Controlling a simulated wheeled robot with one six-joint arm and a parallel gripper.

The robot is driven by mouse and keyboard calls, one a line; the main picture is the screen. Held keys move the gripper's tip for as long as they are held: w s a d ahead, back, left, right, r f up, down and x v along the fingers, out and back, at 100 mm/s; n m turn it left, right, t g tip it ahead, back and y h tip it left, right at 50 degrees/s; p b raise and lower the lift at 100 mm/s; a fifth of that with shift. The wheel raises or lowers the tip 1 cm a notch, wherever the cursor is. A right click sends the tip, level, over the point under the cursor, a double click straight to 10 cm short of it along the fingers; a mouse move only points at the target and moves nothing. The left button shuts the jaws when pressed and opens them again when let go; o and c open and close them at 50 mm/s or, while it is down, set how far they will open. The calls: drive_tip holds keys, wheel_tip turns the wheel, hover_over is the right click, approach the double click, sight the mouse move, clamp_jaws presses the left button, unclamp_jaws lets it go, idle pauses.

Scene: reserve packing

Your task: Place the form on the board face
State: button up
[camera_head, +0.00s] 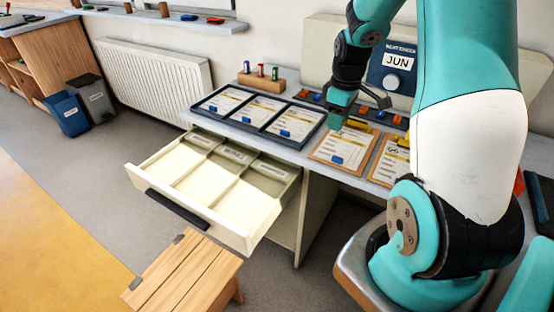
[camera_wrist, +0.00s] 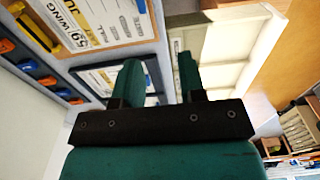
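A brown board (camera_head: 314,155) lies on the desk below my gripper, with a white form (camera_head: 343,146) on its face bearing a yellow stripe and a blue mark. A second brown board (camera_head: 376,176) with a form lies to its right, partly hidden by my arm. A dark tray (camera_head: 206,111) to the left holds three similar forms (camera_head: 296,122). My gripper (camera_head: 337,122) is above the back of the first board. In the wrist view, its two fingers (camera_wrist: 160,75) stand apart with nothing visible between them. A board with a form (camera_wrist: 88,18) also shows there, upper left.
An open cream drawer (camera_head: 243,215) with three labelled compartments juts out below the tray. A wooden stool (camera_head: 185,268) stands before it. Behind the boards are a row of coloured pieces (camera_head: 364,111) and a "JUN" calendar (camera_head: 392,72). A wooden holder (camera_head: 262,80) stands behind the tray.

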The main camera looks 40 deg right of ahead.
drive_tip(key=a+r+y, duration=0.1)
drive_tip(key=a+r, duration=0.2)
drive_tip(key=a, duration=0.4)
drive_tip(key=a+r, duration=0.3)
drive_tip(key=a, duration=0.5)
drive_tip(key=s+a+r+n+y, duration=0.1)
drive_tip(key=s+a+r, duration=0.2)
drive_tip(key=s+a, duration=0.5)
drive_tip(key=s+a+r+n+y, duration=0.1)
drive_tip(key=s+a+r, duration=0.3)
drive_tip(key=s+a, duration=0.4)
drive_tip(key=a+y, duration=0.1)
drive_tip(key=a, duration=0.3)
drive_tip(key=shift+s+r, duration=0.15)
drive_tip(key=shift+s, duration=0.05)
drive_tip(key=shift+o, duration=0.5)
